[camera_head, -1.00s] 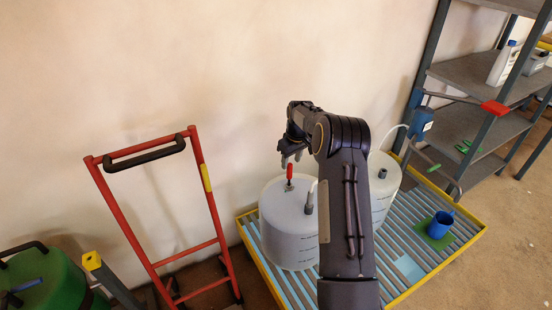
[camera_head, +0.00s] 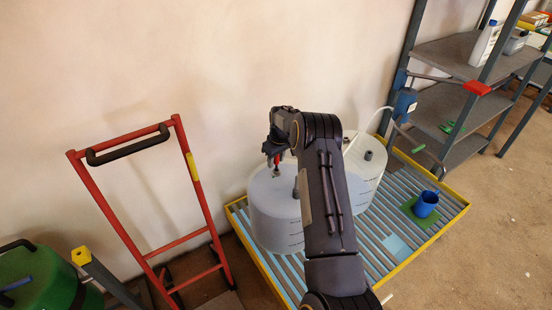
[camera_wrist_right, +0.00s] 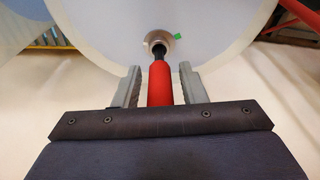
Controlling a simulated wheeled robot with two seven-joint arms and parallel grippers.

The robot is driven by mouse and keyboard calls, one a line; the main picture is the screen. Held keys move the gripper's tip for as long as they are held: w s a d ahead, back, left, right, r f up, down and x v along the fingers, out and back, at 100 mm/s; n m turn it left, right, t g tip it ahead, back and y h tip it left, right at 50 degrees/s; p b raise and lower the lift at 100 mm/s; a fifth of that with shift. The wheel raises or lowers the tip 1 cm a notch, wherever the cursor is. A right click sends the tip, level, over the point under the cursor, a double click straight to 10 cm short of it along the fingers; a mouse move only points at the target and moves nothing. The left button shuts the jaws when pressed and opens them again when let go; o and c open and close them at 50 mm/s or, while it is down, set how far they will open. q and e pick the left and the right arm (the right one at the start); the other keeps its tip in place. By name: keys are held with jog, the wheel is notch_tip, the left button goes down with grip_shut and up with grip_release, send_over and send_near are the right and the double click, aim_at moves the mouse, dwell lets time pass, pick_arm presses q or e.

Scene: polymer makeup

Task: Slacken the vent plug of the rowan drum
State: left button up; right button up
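A pale, translucent drum (camera_head: 272,222) stands on the slatted tray, below my right gripper. In the right wrist view, a red handle (camera_wrist_right: 160,85) rises from a dark fitting in a round pale collar (camera_wrist_right: 158,42) on the drum top (camera_wrist_right: 100,40). My right gripper (camera_head: 275,158) is over that fitting in the head view. In the right wrist view its fingers (camera_wrist_right: 160,75) stand on both sides of the red handle, with a narrow gap at each side. A second pale drum (camera_head: 365,165) stands behind, partly hidden by my arm. Drum names cannot be read. My left gripper is not in view.
A yellow-rimmed tray (camera_head: 420,242) holds both drums and a blue cup (camera_head: 426,204) on a green pad. A red hand truck (camera_head: 125,225) and green drum (camera_head: 35,280) stand left. Shelving (camera_head: 470,60) and a blue pump box (camera_head: 405,102) are at right.

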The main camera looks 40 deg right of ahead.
grip_shut()
jog(key=shift+r, duration=0.25)
jog(key=shift+r, duration=0.25)
jog(key=shift+r, duration=0.15)
jog(key=shift+r, duration=0.15)
dwell(0.3)
jog(key=shift+r+p, duration=0.8)
jog(key=shift+r, duration=0.5)
